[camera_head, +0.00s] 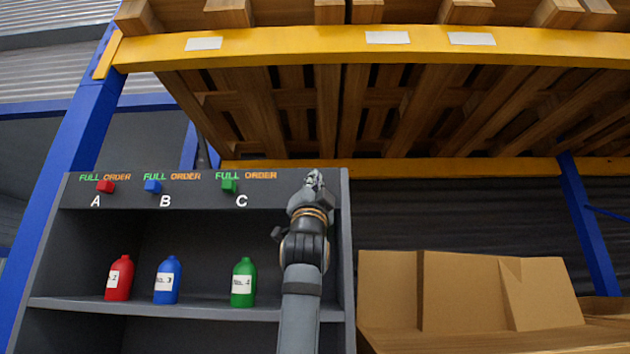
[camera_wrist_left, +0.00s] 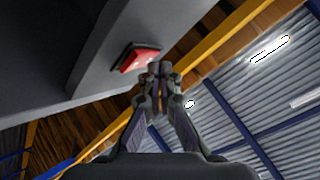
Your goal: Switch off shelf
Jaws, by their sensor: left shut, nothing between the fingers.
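The grey shelf (camera_head: 58,260) stands at the left in the head view. My left gripper (camera_head: 314,178) is shut and empty in front of the panel's right end. In the left wrist view, a red switch in a dark frame (camera_wrist_left: 138,57) is on a grey surface, just left of the shut fingertips (camera_wrist_left: 160,68). I cannot tell whether they touch. In the head view this switch is hidden.
A red bottle (camera_head: 119,278), a blue bottle (camera_head: 167,280) and a green bottle (camera_head: 243,283) stand on the shelf board. Cardboard boxes (camera_head: 465,292) are at the right. A yellow rack beam (camera_head: 300,46) with wooden pallets runs overhead, between blue posts.

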